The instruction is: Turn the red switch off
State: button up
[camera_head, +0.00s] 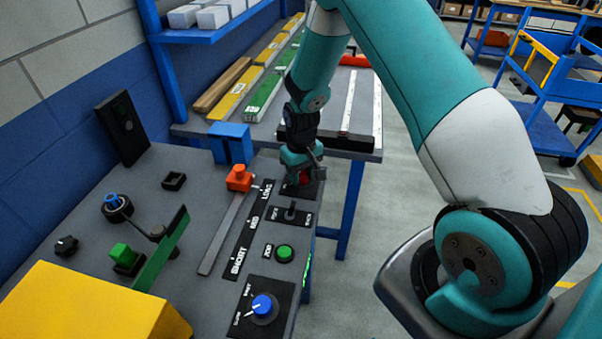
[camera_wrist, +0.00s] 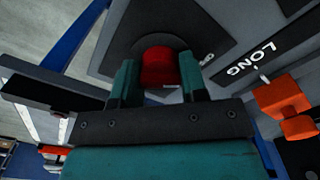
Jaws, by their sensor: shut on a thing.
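The red switch (camera_wrist: 158,66) sits on a dark round base on a black plate in the wrist view. In the head view a little of the red switch (camera_head: 305,178) shows under my gripper, at the far right end of the panel. My gripper (camera_wrist: 158,75) points down at the panel, one finger on each side of the red knob, and is shut on it. The label beside the knob is too small and partly covered to read.
An orange slider knob (camera_head: 238,178) stands left of my gripper, and a small black toggle (camera_head: 291,210) stands in front of it. A green button (camera_head: 284,253) and a blue dial (camera_head: 263,306) are nearer. A blue block (camera_head: 231,143) stands behind the slider.

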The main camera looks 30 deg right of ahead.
aim_at(301, 172)
jog(key=o, duration=0.9)
notch_tip(301, 172, up, 18)
jog(key=b, duration=0.1)
jog(key=shift+f+b, duration=0.25)
jog(key=shift+b, duration=0.15)
jog(key=s+a+r+n+y, duration=0.2)
jog(key=s+a+r, duration=0.3)
jog(key=s+a, duration=0.4)
jog(key=s+a+r+n+y, duration=0.2)
jog(key=s+a+r+n, duration=0.2)
jog(key=s+a, duration=0.5)
jog(key=s+n, duration=0.1)
jog(key=s, duration=0.6)
jog(key=shift+s+r, duration=0.35)
jog(key=shift+s, duration=0.05)
jog(key=shift+c, duration=0.4)
